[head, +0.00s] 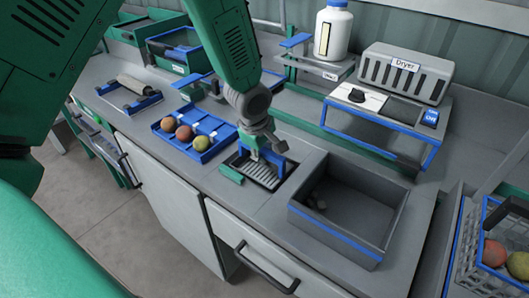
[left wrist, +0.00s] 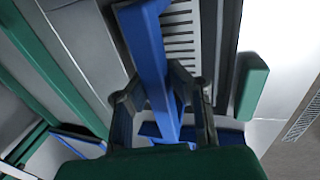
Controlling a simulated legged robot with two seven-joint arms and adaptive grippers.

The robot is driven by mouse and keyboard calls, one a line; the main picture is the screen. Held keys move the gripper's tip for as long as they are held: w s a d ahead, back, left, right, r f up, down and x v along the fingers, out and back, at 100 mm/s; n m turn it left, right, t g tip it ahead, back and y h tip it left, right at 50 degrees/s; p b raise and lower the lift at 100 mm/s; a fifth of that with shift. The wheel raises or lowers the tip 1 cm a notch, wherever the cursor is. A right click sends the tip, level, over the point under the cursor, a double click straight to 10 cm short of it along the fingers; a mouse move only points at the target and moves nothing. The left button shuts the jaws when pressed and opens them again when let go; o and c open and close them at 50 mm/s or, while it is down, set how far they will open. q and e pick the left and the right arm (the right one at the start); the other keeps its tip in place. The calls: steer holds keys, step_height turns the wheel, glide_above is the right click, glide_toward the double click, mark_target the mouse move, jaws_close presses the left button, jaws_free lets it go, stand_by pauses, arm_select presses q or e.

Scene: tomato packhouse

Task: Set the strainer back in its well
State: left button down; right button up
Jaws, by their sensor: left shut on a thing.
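The strainer is a grey slotted plate (head: 262,173) with an upright blue handle (head: 277,160). It is at a dark-edged well in the counter, between the blue tray and the grey basin. My left gripper (head: 257,150) is over it, shut on the blue handle. In the left wrist view, the fingers (left wrist: 163,98) close around the blue handle (left wrist: 147,45), and the slotted plate (left wrist: 180,42) shows beyond it. The arm and handle hide part of the plate, so I cannot tell whether it sits flush. My right gripper is out of view.
A green block (head: 231,173) is at the well's left edge. A blue tray (head: 214,128) with several tomatoes is to the left. A deep grey basin (head: 330,238) is close on the right. Behind stand a dryer (head: 405,74) and a white bottle (head: 333,32).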

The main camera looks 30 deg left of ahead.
arm_select(q)
steer(key=shift+f, duration=0.3)
steer(key=c, duration=1.5)
jaws_free()
steer(key=shift+c, duration=1.4)
step_height(320, 180, up, 10)
steer(key=p, duration=0.8)
steer(key=shift+f, duration=0.2)
steer(key=shift+s+f, duration=0.1)
